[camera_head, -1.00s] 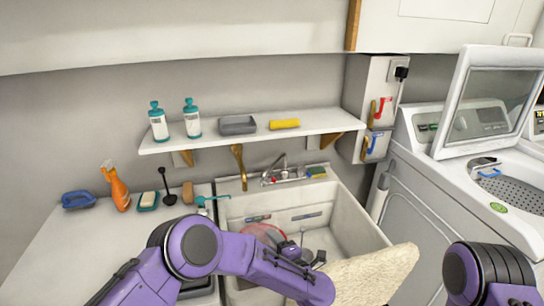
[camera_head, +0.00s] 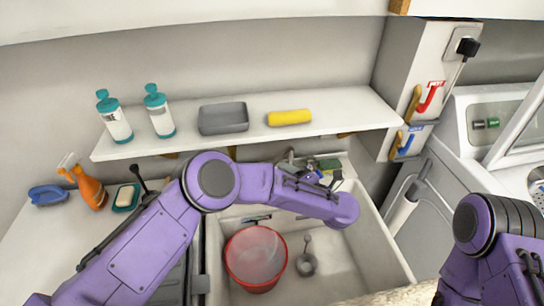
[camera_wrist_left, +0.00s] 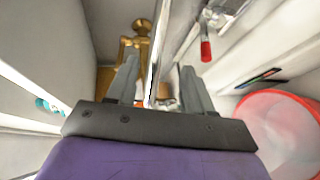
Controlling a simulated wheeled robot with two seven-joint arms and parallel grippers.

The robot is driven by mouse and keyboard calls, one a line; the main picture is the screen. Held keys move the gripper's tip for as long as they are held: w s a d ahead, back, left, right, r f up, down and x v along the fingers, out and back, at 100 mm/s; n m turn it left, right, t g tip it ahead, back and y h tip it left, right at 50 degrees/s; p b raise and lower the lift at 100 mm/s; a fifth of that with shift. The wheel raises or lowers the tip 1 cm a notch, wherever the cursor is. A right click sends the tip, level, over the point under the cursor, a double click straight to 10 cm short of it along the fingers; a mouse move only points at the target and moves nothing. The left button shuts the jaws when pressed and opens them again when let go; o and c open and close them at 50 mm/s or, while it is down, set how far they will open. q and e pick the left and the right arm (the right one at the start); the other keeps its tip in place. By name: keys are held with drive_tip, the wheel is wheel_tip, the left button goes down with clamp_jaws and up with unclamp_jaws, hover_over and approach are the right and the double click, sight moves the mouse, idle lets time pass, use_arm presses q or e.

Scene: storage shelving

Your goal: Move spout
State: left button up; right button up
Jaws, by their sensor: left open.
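The sink's metal faucet, which has the spout, shows in the head view (camera_head: 290,158) at the back of the sink, partly hidden by my left arm. My left gripper (camera_head: 318,178) is in front of the faucet at the sink's back wall, mostly behind my forearm. In the left wrist view the gripper (camera_wrist_left: 160,80) is open. A thin shiny metal bar, apparently the spout (camera_wrist_left: 163,50), runs between the spread fingers; contact cannot be told. A red-tipped handle (camera_wrist_left: 205,50) is right of the fingers. My right gripper is out of view.
A shelf (camera_head: 350,112) with bottles, a grey tray (camera_head: 223,119) and a yellow item (camera_head: 289,117) overhangs the faucet. A brass object (camera_wrist_left: 137,45) shows beyond the left finger.

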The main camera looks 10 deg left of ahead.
use_arm(q)
drive_tip(key=a, duration=0.1)
drive_tip(key=w+a+p, duration=0.1)
drive_tip(key=a, duration=0.1)
drive_tip(key=w+a, duration=0.1)
drive_tip(key=shift+a+p, duration=0.3)
drive_tip(key=shift+a, duration=0.1)
drive_tip(key=w, duration=0.1)
drive_tip(key=w+a+f, duration=0.1)
drive_tip(key=w+a, duration=0.1)
drive_tip(key=shift+w+f, duration=0.1)
drive_tip(key=shift+f, duration=0.3)
drive_tip(key=shift+s+r, duration=0.25)
drive_tip(key=shift+s, duration=0.1)
drive_tip(key=shift+c, duration=0.4)
clamp_jaws()
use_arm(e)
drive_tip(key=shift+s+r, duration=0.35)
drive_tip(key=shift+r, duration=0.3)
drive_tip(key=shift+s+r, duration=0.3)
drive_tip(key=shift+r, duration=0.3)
